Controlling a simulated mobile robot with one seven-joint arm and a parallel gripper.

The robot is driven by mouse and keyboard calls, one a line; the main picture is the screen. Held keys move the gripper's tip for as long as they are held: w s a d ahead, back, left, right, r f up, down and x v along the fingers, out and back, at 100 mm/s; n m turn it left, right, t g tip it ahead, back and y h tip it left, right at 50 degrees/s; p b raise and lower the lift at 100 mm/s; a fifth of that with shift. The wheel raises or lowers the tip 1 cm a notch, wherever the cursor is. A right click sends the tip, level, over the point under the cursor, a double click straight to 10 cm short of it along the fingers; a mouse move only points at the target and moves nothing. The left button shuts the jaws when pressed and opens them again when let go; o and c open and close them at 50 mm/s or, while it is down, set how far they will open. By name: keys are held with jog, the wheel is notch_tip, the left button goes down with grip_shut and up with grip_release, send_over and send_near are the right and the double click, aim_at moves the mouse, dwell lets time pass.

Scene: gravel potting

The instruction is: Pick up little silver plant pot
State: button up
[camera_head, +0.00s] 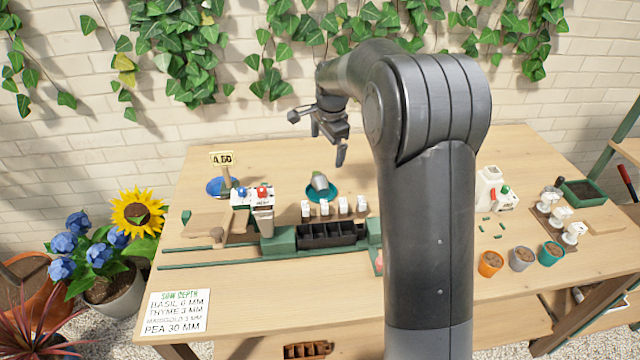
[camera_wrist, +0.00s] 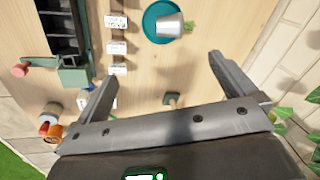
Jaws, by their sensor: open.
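The little silver plant pot (camera_head: 320,183) sits tilted on a teal saucer (camera_head: 322,197) at the back middle of the table. In the wrist view the silver pot (camera_wrist: 166,28) lies on its side on the teal saucer (camera_wrist: 150,14), with a bit of green at its right end. My gripper (camera_head: 322,138) is in the air above the back of the table. In the wrist view my gripper (camera_wrist: 161,70) is open and empty, with its fingers spread wide. The pot is apart from the fingers, beyond their tips.
A black seed tray (camera_head: 330,235) between green blocks, with white labels (camera_head: 333,208), stands in front of the saucer. Orange (camera_head: 490,264), grey (camera_head: 521,259) and teal (camera_head: 551,254) pots stand at right. The brick wall is behind.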

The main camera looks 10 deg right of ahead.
aim_at(320, 177)
jog(key=w+f+m, duration=0.1)
jog(key=w+f, duration=0.1)
jog(key=f, duration=0.4)
jog(key=w+f+m, duration=0.1)
jog(key=w+f, duration=0.2)
jog(key=f, duration=0.3)
jog(key=w+a+f, duration=0.1)
jog(key=w+f, duration=0.2)
jog(key=f, duration=0.4)
jog(key=shift+m+g, duration=0.3)
jog(key=shift+m, duration=0.1)
jog(key=shift+c, duration=0.2)
jog(key=c, duration=1.1)
jog(key=shift+r, duration=0.1)
